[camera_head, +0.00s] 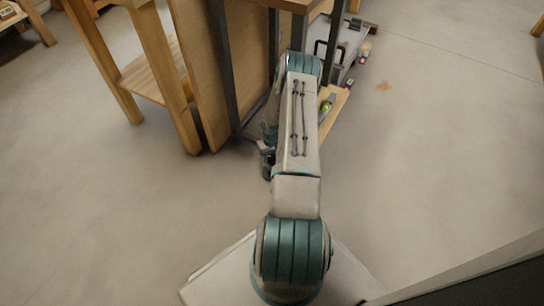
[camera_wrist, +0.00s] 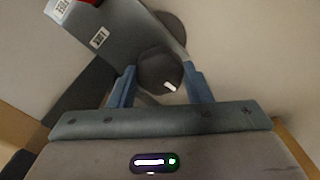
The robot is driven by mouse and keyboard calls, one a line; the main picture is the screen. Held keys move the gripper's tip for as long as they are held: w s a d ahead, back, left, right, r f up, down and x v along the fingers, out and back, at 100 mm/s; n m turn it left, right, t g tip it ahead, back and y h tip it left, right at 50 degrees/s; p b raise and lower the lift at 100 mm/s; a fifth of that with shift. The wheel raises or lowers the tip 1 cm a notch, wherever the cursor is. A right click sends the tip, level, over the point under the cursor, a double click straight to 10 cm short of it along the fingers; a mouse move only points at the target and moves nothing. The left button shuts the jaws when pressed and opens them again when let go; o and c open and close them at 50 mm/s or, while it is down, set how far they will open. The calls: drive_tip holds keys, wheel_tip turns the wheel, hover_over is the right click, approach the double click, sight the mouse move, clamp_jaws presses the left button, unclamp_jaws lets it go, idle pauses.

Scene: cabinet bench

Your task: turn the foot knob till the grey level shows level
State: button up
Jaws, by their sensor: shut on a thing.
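In the wrist view, the dark round foot knob (camera_wrist: 158,76) has a pale mark on its face. My gripper (camera_wrist: 160,82) has its two blue fingers on either side of the knob and is shut on it. A grey metal part (camera_wrist: 120,48) with white labels runs beside the knob. A dark disc (camera_wrist: 176,28) shows behind it. In the head view my arm hides the gripper and the knob. A small yellow-green piece (camera_head: 326,104) shows just right of my arm; I cannot tell whether it belongs to the grey level, and no level reading is legible.
A wooden bench frame (camera_head: 180,90) and dark metal legs (camera_head: 226,75) stand left of my arm. A wooden board (camera_head: 334,108) lies close on the right. A grey case (camera_head: 350,45) with a black handle is farther back. The floor at right (camera_head: 450,130) is clear.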

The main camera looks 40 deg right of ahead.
drive_tip(key=shift+n, duration=0.6)
drive_tip(key=o, duration=1)
drive_tip(key=shift+d, duration=0.1)
wheel_tip(320, 180, up, 14)
drive_tip(key=p, duration=0.5)
drive_tip(key=shift+f, duration=0.1)
